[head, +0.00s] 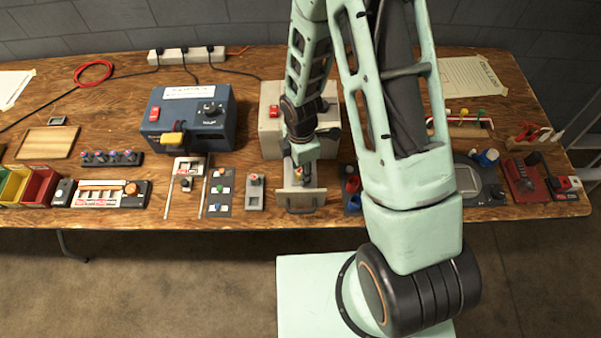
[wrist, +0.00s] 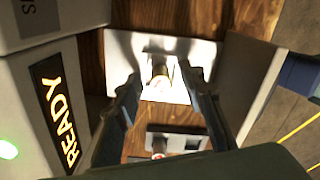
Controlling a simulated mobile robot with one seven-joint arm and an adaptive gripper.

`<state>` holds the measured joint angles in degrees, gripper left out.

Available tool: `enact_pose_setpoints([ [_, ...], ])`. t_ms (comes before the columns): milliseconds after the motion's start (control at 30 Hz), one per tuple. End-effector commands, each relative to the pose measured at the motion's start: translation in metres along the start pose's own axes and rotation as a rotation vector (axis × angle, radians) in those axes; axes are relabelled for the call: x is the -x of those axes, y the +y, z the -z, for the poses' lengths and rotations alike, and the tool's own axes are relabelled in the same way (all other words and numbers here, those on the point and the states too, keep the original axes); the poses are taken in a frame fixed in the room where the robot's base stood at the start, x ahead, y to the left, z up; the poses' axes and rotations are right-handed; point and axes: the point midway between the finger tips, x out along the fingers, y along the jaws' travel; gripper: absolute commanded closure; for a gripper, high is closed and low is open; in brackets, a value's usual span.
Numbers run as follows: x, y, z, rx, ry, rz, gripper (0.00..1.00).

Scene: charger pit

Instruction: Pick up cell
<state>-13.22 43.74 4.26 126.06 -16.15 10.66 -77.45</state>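A small upright cylinder, which looks like the cell (wrist: 160,67), stands on a pale plate (wrist: 181,92) in the wrist view. My gripper (wrist: 163,80) is open, with one dark finger on each side of the cylinder and visible gaps between. In the head view my gripper (head: 302,177) points down over the pale tray with a handle (head: 307,208), in front of the beige box (head: 270,137). My arm hides much of that spot.
A pale housing with a lit READY sign (wrist: 55,115) and a green light stands close at left in the wrist view. A blue box (head: 189,118) is left of the beige box. Small fixtures line the front of the wooden table (head: 130,198).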

Motion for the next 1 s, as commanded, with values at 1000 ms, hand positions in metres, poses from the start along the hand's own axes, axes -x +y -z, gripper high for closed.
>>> enact_pose_setpoints([
  [1000,0.007,0.001,0.0015,-0.001,0.0,0.0,1.0],
])
